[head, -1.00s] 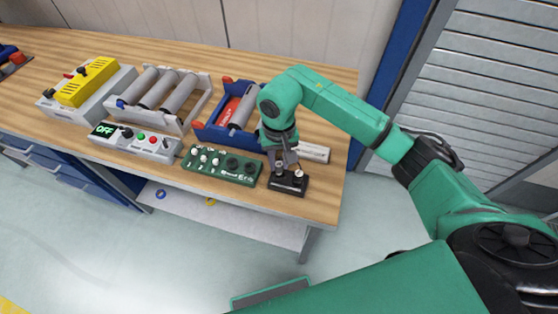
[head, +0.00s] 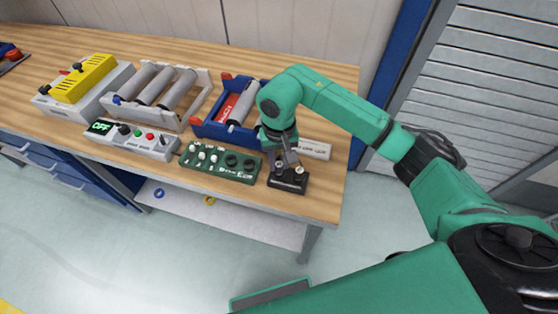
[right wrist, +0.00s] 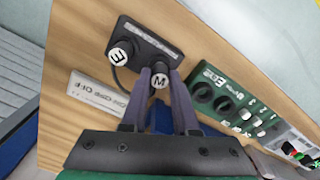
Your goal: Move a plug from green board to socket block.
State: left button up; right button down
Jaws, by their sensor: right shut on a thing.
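The black socket block (head: 287,184) sits at the front right of the table. In the right wrist view the block (right wrist: 148,36) bears a plug marked E (right wrist: 120,53), with a dark cord. My right gripper (head: 287,163) is at the block. In the right wrist view its two fingers (right wrist: 158,92) are shut on a plug marked M (right wrist: 160,80), at the block's near end. I cannot tell whether this plug is fully seated. The green board (head: 220,165) lies just left of the block, with several white-topped plugs and two empty dark sockets. My left gripper is not in view.
A light labelled bar (head: 315,149) lies behind the block; it also shows in the right wrist view (right wrist: 97,93). A blue tray (head: 222,130) with a roller, a grey control box (head: 131,139) reading OFF and a pale roller rack stand further left. The table's front edge is close.

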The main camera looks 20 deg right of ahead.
jog(key=shift+f+b, duration=0.25)
jog(key=shift+b, duration=0.1)
dwell(0.4)
jog(key=c, duration=0.6)
grip_release()
jog(key=shift+r, duration=0.1)
jog(key=shift+r, duration=0.3)
notch_tip(320, 180, up, 8)
jog(key=b, duration=0.2)
jog(key=shift+w+r+b, duration=0.1)
jog(key=shift+r+b, duration=0.05)
jog(key=shift+b, duration=0.25)
notch_tip(320, 180, up, 6)
jog(key=shift+f+p, duration=0.25)
jog(key=shift+p, duration=0.1)
